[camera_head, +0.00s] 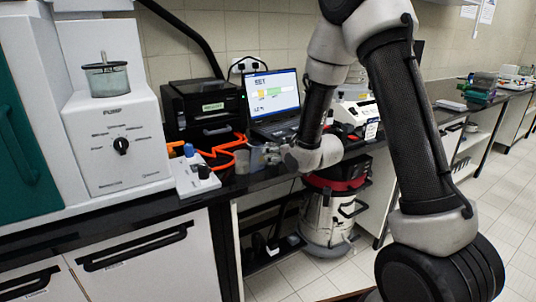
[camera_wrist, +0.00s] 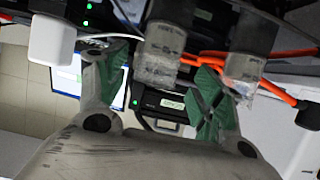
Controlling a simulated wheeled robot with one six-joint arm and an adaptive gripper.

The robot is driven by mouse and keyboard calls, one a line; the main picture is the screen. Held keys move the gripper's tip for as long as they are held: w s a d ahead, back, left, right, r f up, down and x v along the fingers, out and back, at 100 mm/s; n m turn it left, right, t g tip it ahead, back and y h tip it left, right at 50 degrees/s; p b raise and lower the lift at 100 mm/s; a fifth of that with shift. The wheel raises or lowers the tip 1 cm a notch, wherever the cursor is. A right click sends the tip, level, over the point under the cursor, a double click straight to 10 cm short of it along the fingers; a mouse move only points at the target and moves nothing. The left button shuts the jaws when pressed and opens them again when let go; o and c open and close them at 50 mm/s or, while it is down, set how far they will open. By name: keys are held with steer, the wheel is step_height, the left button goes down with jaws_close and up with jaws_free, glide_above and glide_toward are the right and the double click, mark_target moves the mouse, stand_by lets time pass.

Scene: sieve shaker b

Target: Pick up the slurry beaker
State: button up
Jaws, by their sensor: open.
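A small clear beaker (camera_head: 257,158) stands near the front edge of the black bench in the head view, right at my gripper's fingers. In the wrist view a beaker with grey contents (camera_wrist: 168,42) lies between the two green-padded fingers of my gripper (camera_wrist: 158,78). The fingers stand apart on both sides of it, and I cannot tell whether either one touches it. A second clear container (camera_wrist: 243,70) shows just beyond the right finger. My gripper (camera_head: 272,152) is open and comes in from the right in the head view.
Behind are orange tubing (camera_head: 222,152), a black printer (camera_head: 205,110) and a laptop (camera_head: 273,97). The pump unit (camera_head: 117,140) fills the left. A vacuum drum (camera_head: 328,215) stands below the bench.

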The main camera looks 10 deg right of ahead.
steer(key=x, duration=0.8)
steer(key=shift+d+f, duration=0.1)
steer(key=c, duration=1.1)
